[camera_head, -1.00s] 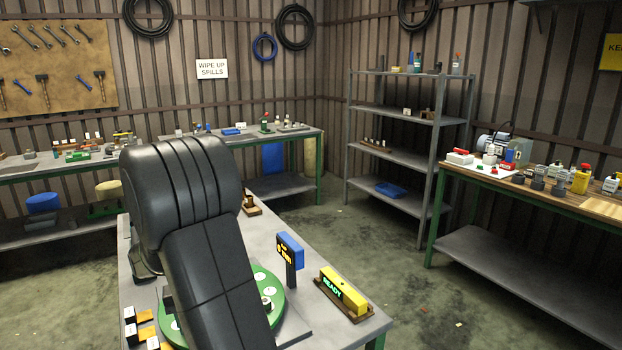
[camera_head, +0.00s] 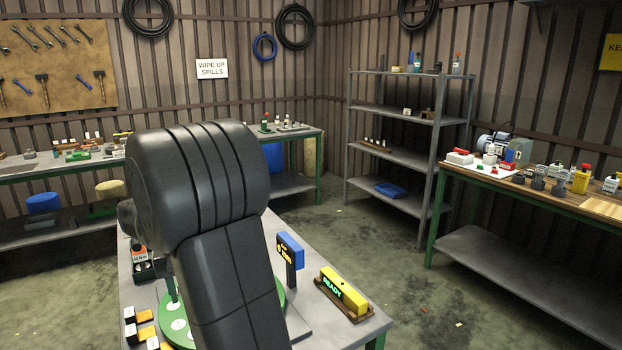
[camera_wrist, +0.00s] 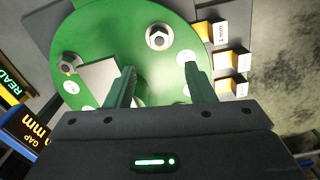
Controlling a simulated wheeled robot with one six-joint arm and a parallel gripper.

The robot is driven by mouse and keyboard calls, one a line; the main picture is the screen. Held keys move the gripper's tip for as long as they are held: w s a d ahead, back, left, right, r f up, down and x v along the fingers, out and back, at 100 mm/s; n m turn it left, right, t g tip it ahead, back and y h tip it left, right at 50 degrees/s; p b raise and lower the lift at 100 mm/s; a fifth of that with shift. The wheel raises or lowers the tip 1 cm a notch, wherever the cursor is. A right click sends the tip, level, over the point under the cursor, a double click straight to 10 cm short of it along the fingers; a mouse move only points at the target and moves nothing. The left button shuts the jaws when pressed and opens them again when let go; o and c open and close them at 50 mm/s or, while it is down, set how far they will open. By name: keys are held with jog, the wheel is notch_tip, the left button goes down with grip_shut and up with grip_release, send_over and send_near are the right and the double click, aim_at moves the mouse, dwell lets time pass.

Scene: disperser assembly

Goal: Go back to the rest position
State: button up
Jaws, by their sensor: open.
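My gripper (camera_wrist: 160,88) shows in the wrist view with its two green fingers apart and nothing between them. It is above the green round plate (camera_wrist: 110,30), which carries white round spots, a hex nut-like part (camera_wrist: 159,37) and a pale block (camera_wrist: 99,80). In the head view my arm covers much of the green plate (camera_head: 175,325), and the gripper's fingertips are mostly hidden behind it.
The grey table holds a blue-headed gap display (camera_head: 290,250), a yellow READY box (camera_head: 343,290) and small labelled blocks (camera_head: 140,330) at the front left. A tall shelf (camera_head: 410,115) and a right-hand bench (camera_head: 530,200) stand apart, with open floor between.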

notch_tip(320, 180, down, 10)
jog(key=shift+n, duration=0.4)
jog(key=n, duration=0.4)
jog(key=shift+s+r, duration=0.1)
jog(key=shift+r, duration=0.05)
jog(key=n, duration=0.4)
jog(key=shift+s+a+n+b, duration=0.1)
jog(key=shift+n+b, duration=0.3)
jog(key=n, duration=0.4)
jog(key=shift+s+n+b, duration=0.15)
jog(key=shift+n+b, duration=0.15)
jog(key=shift+s+n+b, duration=0.1)
jog(key=shift+n+b, duration=0.25)
jog(key=shift+n, duration=1.95)
